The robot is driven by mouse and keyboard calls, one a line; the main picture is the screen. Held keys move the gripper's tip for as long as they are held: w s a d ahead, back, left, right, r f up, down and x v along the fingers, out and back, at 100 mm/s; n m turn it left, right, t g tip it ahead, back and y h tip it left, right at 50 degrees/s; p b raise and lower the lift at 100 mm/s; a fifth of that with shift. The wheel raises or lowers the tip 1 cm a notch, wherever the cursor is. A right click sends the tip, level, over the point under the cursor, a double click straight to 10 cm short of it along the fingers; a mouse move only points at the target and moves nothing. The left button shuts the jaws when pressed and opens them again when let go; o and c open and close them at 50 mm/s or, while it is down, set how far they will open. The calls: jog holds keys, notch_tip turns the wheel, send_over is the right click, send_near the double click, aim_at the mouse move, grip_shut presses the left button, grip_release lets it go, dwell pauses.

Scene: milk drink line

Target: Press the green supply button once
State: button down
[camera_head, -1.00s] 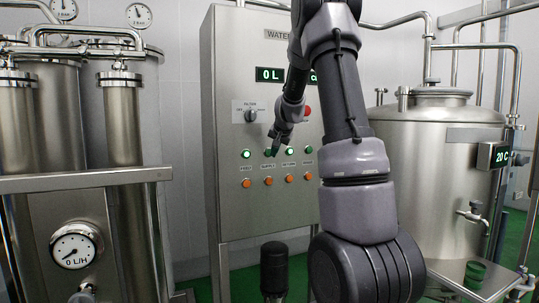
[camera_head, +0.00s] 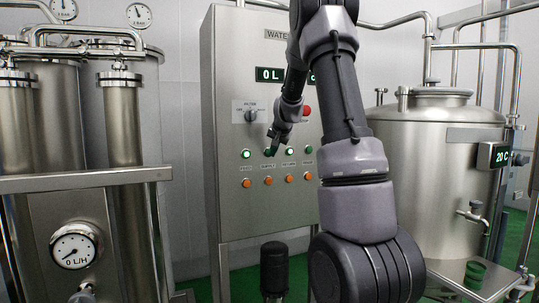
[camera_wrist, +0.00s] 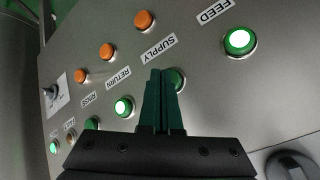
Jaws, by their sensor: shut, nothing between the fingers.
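The green supply button (camera_wrist: 178,80) sits on the control panel (camera_wrist: 215,100) beside its SUPPLY label (camera_wrist: 158,49). It is dark green and partly hidden behind my fingers in the wrist view. In the head view my gripper (camera_head: 270,151) covers most of it. My gripper (camera_wrist: 162,75) is shut and empty, with its fingertips over or against the left part of the button. I cannot tell whether they touch it. The green FEED button (camera_wrist: 240,41) is lit to the right, and the lit RETURN button (camera_wrist: 124,107) is to the left.
Orange buttons (camera_wrist: 145,20) line the panel beside the green ones. A selector knob (camera_head: 251,115) and a red stop button (camera_head: 307,110) sit above. A steel tank (camera_head: 440,150) stands right, filter columns (camera_head: 122,120) left.

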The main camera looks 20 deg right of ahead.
jog(key=shift+w, duration=0.45)
dwell(0.3)
jog(key=shift+s, duration=0.85)
jog(key=shift+s, duration=0.1)
jog(key=s, duration=0.4)
jog(key=shift+s, duration=0.4)
dwell(0.6)
